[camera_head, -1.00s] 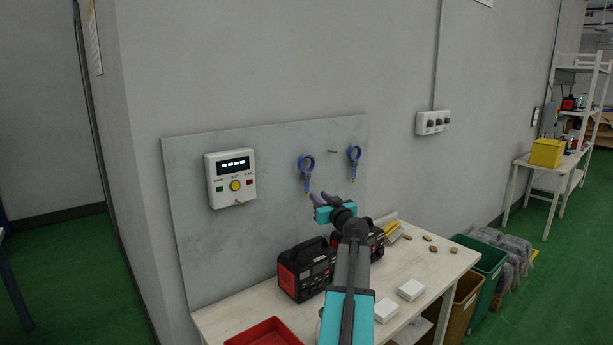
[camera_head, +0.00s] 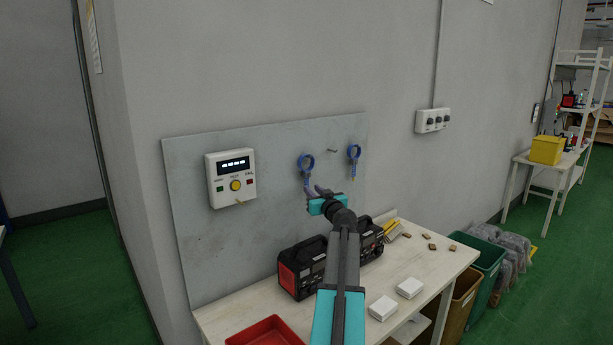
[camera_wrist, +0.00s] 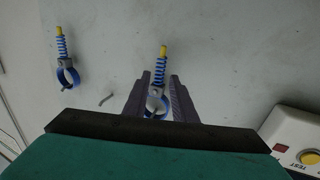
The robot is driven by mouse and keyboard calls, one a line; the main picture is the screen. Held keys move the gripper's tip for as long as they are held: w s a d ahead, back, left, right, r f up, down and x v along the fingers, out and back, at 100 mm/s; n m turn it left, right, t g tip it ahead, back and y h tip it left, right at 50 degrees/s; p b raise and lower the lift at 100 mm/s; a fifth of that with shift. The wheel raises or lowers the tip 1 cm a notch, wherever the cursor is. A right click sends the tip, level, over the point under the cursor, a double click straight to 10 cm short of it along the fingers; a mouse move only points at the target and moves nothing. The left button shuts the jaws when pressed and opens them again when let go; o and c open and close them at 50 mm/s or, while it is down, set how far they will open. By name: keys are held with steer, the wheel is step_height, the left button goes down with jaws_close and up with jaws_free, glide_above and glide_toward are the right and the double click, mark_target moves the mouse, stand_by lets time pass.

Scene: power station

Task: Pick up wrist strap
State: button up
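Two blue wrist straps hang on the grey board. The left wrist strap (camera_head: 306,163) is a blue loop with a coiled cord below it. The right wrist strap (camera_head: 354,153) hangs to its right. My gripper (camera_head: 314,190) is open just below the left strap's loop, by its cord. In the wrist view my gripper (camera_wrist: 159,88) has its two dark fingers apart, with that strap's coil and yellow tip (camera_wrist: 162,68) showing between them. Part of its loop is hidden by the gripper body. The other strap (camera_wrist: 66,62) is off to the left there, clear of the fingers. I cannot tell whether the fingers touch the strap.
A white tester box (camera_head: 231,178) is on the board to the left. An empty peg (camera_head: 332,151) sits between the straps. Below, the table (camera_head: 418,262) carries black and red power units (camera_head: 303,268), a red tray (camera_head: 266,332) and white boxes (camera_head: 410,288).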

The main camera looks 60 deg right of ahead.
mark_target(308, 183)
steer(key=shift+w+d+r+p, duration=0.3)
steer(key=shift+w+d+p, duration=0.2)
steer(key=shift+w+p, duration=0.15)
steer(key=shift+w+d+r+p, duration=0.3)
steer(key=shift+w+d+p, duration=0.25)
steer(key=shift+w, duration=0.2)
steer(key=shift+f+x, duration=0.2)
steer(key=shift+x, duration=0.65)
steer(key=shift+c, duration=0.4)
jaws_close()
